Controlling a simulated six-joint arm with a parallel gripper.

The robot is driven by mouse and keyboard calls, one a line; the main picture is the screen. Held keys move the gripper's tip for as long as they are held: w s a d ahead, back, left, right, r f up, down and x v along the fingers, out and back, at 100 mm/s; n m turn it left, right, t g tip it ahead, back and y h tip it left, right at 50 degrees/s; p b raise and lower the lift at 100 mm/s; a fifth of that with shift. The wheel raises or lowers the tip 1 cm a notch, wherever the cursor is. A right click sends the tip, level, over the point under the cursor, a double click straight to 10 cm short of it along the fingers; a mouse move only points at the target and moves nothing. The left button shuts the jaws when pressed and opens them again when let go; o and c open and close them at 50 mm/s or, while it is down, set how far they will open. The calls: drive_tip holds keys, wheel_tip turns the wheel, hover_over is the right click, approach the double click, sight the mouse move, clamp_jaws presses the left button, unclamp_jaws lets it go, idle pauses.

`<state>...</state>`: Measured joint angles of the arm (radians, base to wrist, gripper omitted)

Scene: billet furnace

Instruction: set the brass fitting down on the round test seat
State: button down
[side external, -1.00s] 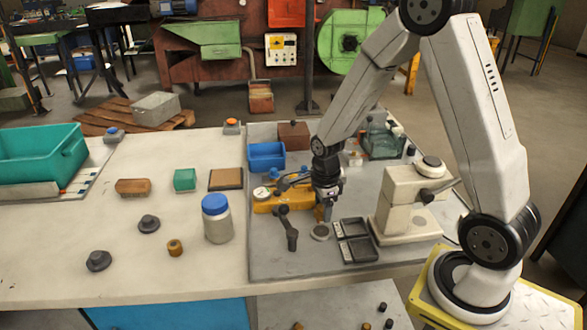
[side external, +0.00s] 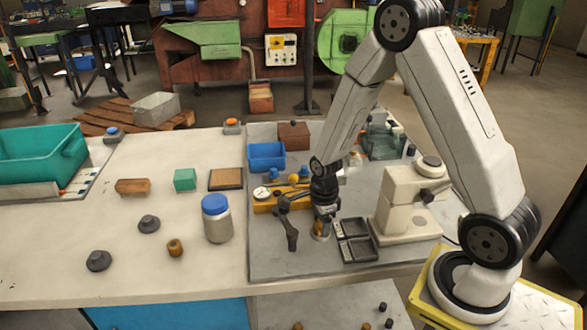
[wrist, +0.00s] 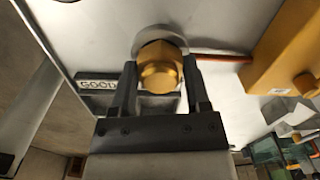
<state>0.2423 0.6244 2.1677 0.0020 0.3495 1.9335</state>
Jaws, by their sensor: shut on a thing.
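My gripper (side external: 322,218) is shut on the brass fitting (side external: 320,229), pointing down. In the wrist view the yellow brass fitting (wrist: 158,68) sits between the two dark fingers of my gripper (wrist: 160,80). The round test seat (wrist: 165,34) shows there as a pale grey disc edge behind the fitting, partly hidden by it. In the side view the fitting is over the seat (side external: 320,239), of which only a sliver shows. I cannot tell whether the fitting touches the seat.
A dark two-compartment tray (side external: 357,254) lies close to the right of my gripper; its "GOOD" label (wrist: 98,85) shows in the wrist view. A dark lever handle (side external: 291,235) stands close on the left. A yellow fixture with a dial (side external: 267,204) is behind. A cream press (side external: 400,215) stands right.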

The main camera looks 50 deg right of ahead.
drive_tip(key=shift+f, duration=0.15)
drive_tip(key=shift+c, duration=0.3)
unclamp_jaws()
wheel_tip(320, 180, up, 12)
idle(1.0)
drive_tip(key=shift+a, duration=0.1)
idle(0.4)
drive_tip(key=s+a+n+t, duration=0.1)
drive_tip(key=s+a+n, duration=0.2)
drive_tip(key=n, duration=0.9)
drive_tip(key=s+a+n+t, duration=0.1)
drive_tip(key=s+a+n, duration=0.2)
drive_tip(key=n, duration=1)
drive_tip(key=shift+a+r+t, duration=0.25)
drive_tip(key=shift+a+t, duration=0.05)
drive_tip(key=shift+a, duration=0.85)
